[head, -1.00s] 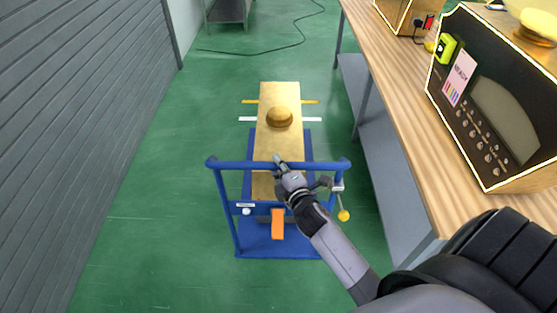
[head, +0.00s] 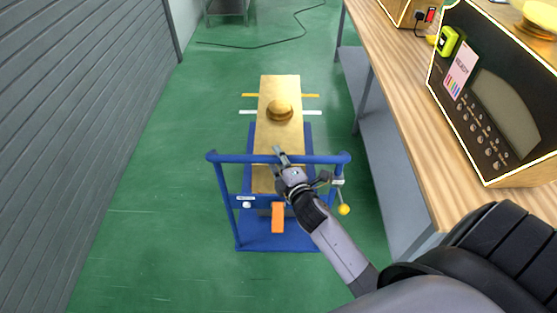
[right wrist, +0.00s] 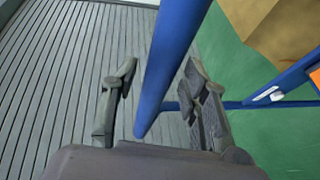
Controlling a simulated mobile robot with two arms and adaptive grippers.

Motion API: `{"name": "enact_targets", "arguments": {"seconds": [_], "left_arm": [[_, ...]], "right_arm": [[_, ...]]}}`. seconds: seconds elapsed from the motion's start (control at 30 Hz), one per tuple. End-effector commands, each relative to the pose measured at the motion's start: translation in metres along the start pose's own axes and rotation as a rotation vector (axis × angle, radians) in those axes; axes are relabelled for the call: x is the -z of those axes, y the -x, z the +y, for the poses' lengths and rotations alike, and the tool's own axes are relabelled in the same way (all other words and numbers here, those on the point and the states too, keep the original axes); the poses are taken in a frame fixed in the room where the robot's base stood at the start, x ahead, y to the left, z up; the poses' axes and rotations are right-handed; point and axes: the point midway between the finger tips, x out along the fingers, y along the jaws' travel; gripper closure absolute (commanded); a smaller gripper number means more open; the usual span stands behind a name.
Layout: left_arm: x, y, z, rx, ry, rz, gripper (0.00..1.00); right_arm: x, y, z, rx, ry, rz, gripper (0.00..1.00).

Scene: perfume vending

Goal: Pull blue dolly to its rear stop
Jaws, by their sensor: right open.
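The blue dolly (head: 235,215) stands on the green floor, its tubular push handle (head: 235,158) toward me. It carries a long tan board or box (head: 279,90) with a round golden-brown object (head: 280,111) on top. My right gripper (head: 279,153) is at the middle of the handle bar. In the right wrist view the open fingers (right wrist: 158,88) lie on either side of the blue bar (right wrist: 170,65), with a gap visible on the left side. Contact on the right side is unclear. My left gripper is out of view.
Yellow (head: 311,96) and white (head: 313,113) floor marks flank the dolly's far part. An orange pedal-like part (head: 277,220) and a yellow knob (head: 344,209) are on the dolly. A wooden bench (head: 400,110) stands right, a grey slatted wall (head: 80,140) left. Floor beside the dolly is clear.

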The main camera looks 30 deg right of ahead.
Motion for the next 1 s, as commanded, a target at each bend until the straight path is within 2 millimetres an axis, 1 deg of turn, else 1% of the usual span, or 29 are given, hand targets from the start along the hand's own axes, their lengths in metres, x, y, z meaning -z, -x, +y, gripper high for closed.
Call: {"name": "enact_targets", "arguments": {"seconds": [0.17,0.27,0.37,0.6,0.7,0.83,1.0], "left_arm": [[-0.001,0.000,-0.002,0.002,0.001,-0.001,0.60],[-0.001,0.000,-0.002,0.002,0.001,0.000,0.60],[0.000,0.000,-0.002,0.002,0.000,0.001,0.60],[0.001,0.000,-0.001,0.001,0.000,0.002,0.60],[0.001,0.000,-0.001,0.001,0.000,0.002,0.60],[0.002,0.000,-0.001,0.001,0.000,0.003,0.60],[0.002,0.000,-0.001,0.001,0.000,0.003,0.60]], "right_arm": [[0.000,0.001,0.001,-0.001,0.001,0.000,0.59],[0.000,0.009,0.000,0.000,0.001,0.000,0.59],[0.000,0.026,-0.001,0.001,0.000,0.000,0.59],[0.000,0.078,-0.001,0.002,-0.002,0.000,0.59],[0.000,0.096,-0.001,0.003,0.000,-0.001,0.59],[0.000,0.112,-0.001,0.001,-0.001,-0.001,0.59],[0.000,0.120,0.000,0.000,0.000,-0.001,0.59]]}}
